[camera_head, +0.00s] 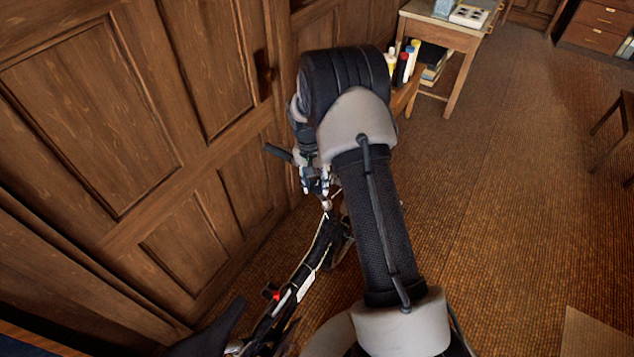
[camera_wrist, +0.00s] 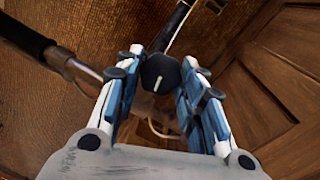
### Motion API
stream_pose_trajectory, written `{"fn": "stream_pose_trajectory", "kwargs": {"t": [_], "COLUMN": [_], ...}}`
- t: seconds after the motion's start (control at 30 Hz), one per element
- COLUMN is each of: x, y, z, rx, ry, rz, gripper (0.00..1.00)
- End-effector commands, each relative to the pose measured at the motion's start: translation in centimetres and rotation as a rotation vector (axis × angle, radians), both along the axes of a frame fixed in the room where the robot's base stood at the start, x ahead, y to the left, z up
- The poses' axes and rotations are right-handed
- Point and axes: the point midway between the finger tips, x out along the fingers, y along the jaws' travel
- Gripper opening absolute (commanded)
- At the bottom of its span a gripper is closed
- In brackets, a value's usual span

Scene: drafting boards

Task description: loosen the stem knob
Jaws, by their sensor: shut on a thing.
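The stem knob (camera_wrist: 160,72) is dark and many-sided, with a white line on its face, in the upper middle of the wrist view. My gripper (camera_head: 316,184) is shut on it, with one blue-and-white finger on each side. A metal handlebar tube (camera_wrist: 90,76) with a dark grip (camera_wrist: 25,36) runs behind the fingers. In the head view, the grip (camera_head: 278,152) sticks out left of my gripper. The black bicycle-like frame (camera_head: 318,250) slopes down to the lower left. The knob itself is hard to make out in the head view.
A panelled wooden wall (camera_head: 90,110) stands close on the left. A low shelf with bottles (camera_head: 403,68) and a wooden table (camera_head: 440,36) stand at the back. A dark saddle (camera_head: 212,330) is at the bottom. Carpeted floor (camera_head: 500,180) is open on the right.

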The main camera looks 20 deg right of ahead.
Motion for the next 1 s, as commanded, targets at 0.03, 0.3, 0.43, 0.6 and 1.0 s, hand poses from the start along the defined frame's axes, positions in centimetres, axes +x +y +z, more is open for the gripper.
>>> {"fn": "stream_pose_trajectory", "kwargs": {"t": [0.03, 0.3, 0.43, 0.6, 1.0], "x": [0.07, 0.14, 0.15, 0.18, 0.12], "y": [0.09, 0.27, 0.34, 0.47, 0.74], "z": [-0.08, -0.11, -0.14, -0.17, -0.24], "rx": [-0.007, -0.055, -0.079, -0.11, -0.18], "ry": [0.011, 0.084, 0.12, 0.164, 0.273], "rz": [0.038, 0.277, 0.394, 0.546, 0.903], "gripper": [0.12, 0.12, 0.12, 0.12, 0.12]}}
